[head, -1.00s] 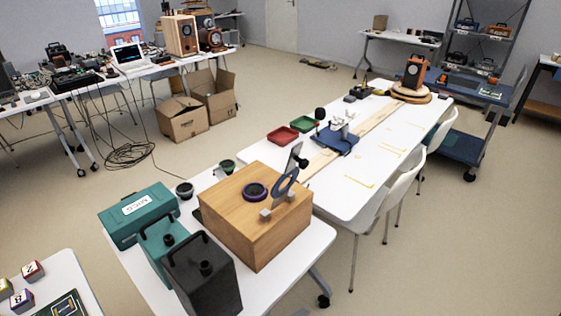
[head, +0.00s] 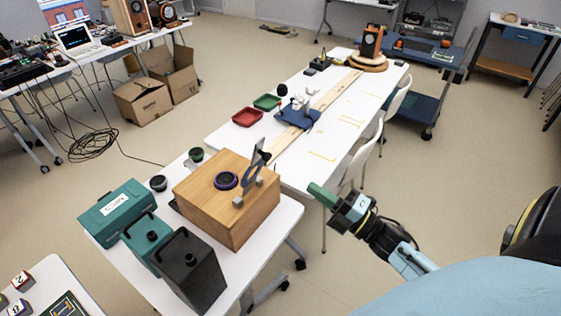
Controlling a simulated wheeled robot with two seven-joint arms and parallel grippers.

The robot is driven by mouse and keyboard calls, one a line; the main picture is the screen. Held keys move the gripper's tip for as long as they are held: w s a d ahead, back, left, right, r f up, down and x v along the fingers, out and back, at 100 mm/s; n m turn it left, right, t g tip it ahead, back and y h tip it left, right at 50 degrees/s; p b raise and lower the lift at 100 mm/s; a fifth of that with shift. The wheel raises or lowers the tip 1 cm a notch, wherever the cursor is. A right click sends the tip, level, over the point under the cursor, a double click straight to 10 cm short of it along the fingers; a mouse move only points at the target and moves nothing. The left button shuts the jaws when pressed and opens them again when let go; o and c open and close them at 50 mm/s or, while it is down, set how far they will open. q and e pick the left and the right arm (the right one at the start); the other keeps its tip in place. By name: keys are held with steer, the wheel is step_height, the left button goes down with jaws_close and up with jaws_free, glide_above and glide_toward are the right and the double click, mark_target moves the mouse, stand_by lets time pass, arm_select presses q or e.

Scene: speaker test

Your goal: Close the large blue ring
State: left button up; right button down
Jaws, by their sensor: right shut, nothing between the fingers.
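The large blue ring (head: 247,187) stands open, close to upright, on top of a wooden speaker box (head: 205,204). It rises at the right of the top, with a dark plate behind it. A round black driver with a purple rim (head: 227,181) lies in the top to its left. My right gripper (head: 318,192) comes in from the lower right. It is shut and empty, with green fingertips, in the air right of the box and clear of the ring. My left gripper is not in view.
Teal cases (head: 118,212) and a dark case (head: 190,272) stand left of and in front of the box. Small round parts (head: 158,183) lie behind it. A long white table with red (head: 248,117) and green trays (head: 267,102) extends to the back; white chairs line its right side.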

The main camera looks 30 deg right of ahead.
mark_target(270, 158)
steer(key=p+x, duration=0.2)
steer(key=x, duration=0.8)
steer(key=shift+w+a+r, duration=0.1)
steer(key=shift+w+a, duration=0.1)
steer(key=shift+w, duration=0.35)
steer(key=shift+w, duration=0.1)
